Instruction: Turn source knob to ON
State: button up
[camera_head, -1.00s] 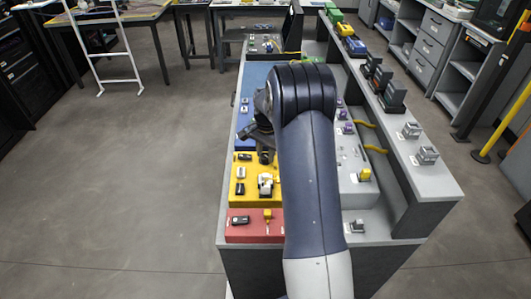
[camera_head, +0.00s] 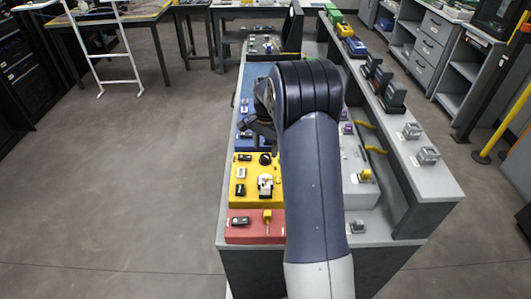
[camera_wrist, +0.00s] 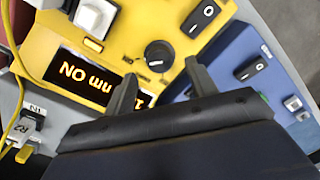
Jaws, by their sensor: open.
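The source knob (camera_wrist: 159,53) is a round black dial with a white pointer mark on the yellow box (camera_wrist: 127,35). It lies just beyond my gripper in the wrist view. Next to it is an orange-lit display (camera_wrist: 90,80) that reads upside down, with "ON" legible and its right part hidden by a finger. My gripper (camera_wrist: 160,88) has its two dark fingers apart, with nothing between them. In the head view the knob (camera_head: 265,158) shows on the yellow box (camera_head: 236,200), with the arm close by.
A black rocker switch (camera_wrist: 201,18) and a white connector block (camera_wrist: 95,17) sit on the yellow box. A blue box (camera_wrist: 240,55) with another switch (camera_wrist: 251,70) adjoins it. A yellow cable (camera_wrist: 17,100) and a plug (camera_wrist: 27,125) are at left. A red box (camera_head: 243,232) sits nearer.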

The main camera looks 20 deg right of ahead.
aim_at(265, 156)
notch_tip(265, 156, up, 7)
jog(key=shift+s+r, duration=0.15)
jog(key=shift+d, duration=0.1)
notch_tip(265, 156, down, 11)
jog(key=shift+r, duration=0.1)
jog(key=shift+n, duration=0.3)
dwell(0.4)
dwell(0.4)
